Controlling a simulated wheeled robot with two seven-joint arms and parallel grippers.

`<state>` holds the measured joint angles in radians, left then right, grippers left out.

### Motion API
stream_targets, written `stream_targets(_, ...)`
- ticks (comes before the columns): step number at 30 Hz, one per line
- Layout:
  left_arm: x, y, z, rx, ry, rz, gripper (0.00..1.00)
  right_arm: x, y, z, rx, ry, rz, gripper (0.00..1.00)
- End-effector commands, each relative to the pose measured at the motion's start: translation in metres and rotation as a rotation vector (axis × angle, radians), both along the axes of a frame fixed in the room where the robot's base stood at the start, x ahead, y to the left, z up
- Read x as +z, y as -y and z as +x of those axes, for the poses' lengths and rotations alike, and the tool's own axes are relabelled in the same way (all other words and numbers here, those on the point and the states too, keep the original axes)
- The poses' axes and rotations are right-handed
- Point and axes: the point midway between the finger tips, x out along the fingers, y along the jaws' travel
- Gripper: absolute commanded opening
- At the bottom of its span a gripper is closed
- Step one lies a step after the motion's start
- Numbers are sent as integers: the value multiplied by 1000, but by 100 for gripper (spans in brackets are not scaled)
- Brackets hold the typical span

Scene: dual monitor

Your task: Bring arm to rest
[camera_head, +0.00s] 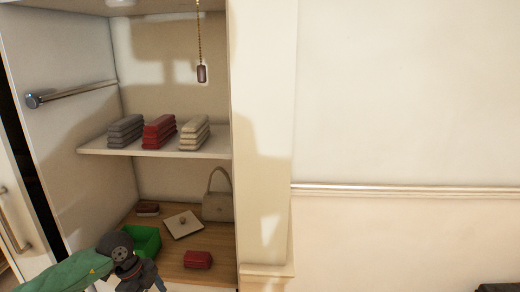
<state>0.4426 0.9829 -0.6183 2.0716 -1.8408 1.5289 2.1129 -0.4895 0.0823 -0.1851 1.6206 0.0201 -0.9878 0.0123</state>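My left arm comes in at the bottom left, with a green link and a dark round joint. The dark end of this arm, with my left gripper (154,282), is low in front of the cabinet's bottom shelf and partly cut off by the picture's lower edge. Its fingers are too small and dark to tell open from shut. I see nothing clearly held. My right gripper is not in view.
An open cabinet (180,172) holds folded grey (125,130), red (159,131) and cream cloths (194,133) on its middle shelf. Below are a green box (148,238), a handbag (217,206) and a red pouch (198,260). A plain wall (400,100) fills the right.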

Motion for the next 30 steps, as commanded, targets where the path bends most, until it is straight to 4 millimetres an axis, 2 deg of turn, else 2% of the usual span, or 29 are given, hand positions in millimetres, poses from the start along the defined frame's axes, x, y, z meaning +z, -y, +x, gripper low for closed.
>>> stream_targets(5, -16, 48, -1, -66, 22, -229, 72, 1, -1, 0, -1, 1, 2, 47)
stream_targets(10, -26, 109, 3, -91, 99, -554, 72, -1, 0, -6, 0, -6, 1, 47)
stream_targets(13, -27, 141, 11, -52, 183, -776, 72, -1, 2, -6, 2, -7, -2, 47)
stream_targets(16, -29, 161, 23, 40, 284, -963, 72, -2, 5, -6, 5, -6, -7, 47)
stream_targets(20, -41, 169, 43, 230, 427, -1135, 72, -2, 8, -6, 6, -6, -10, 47)
stream_targets(23, -61, 162, 57, 421, 532, -1201, 72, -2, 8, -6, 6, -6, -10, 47)
stream_targets(26, -95, 146, 67, 641, 617, -1203, 72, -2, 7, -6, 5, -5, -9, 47)
stream_targets(29, -142, 125, 68, 870, 674, -1138, 72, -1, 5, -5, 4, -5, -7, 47)
stream_targets(30, -164, 117, 64, 960, 685, -1095, 72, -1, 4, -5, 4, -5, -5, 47)
